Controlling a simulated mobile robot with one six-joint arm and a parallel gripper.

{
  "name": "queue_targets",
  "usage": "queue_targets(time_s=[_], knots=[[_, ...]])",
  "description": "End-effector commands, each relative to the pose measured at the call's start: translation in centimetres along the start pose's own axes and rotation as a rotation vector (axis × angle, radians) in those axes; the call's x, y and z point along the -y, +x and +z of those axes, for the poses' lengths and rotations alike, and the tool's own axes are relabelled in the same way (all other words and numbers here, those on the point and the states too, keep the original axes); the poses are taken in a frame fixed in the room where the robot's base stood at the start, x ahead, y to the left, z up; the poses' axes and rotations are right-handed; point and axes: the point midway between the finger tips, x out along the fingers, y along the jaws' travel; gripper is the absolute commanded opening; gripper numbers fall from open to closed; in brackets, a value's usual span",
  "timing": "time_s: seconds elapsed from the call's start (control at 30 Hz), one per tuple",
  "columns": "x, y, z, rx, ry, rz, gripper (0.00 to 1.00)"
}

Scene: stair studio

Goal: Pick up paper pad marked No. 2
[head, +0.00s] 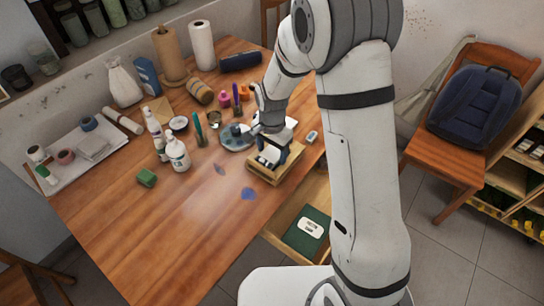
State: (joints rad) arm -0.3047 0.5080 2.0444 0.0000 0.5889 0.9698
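No paper pad with a readable "No. 2" shows. A dark green flat item (298,239) with a white label lies in the open drawer (285,246) below the table's right edge. Its label is too small to read surely. My gripper (266,148) is above a small open wooden box (270,177) near the table's right edge. Dark and pale items lie in the box, partly hidden by my gripper. I cannot see whether my fingers are open or hold anything.
The wooden table (170,235) is clear at front left. Bottles (177,153), a palette (237,137), paint pots and paper rolls crowd its middle and back. A tray (70,175) stands at left. A chair with a dark blue backpack (475,108) is at right.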

Motion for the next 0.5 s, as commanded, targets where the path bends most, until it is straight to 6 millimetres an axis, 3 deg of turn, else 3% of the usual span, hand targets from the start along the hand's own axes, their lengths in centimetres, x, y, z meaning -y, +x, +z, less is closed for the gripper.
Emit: queue_targets(time_s=[0.43, 0.5], knots=[[0.02, 0.00, 0.05, 0.000, -0.001, 0.000, 0.29], [0.03, -0.01, 0.05, 0.000, -0.001, 0.000, 0.29]])
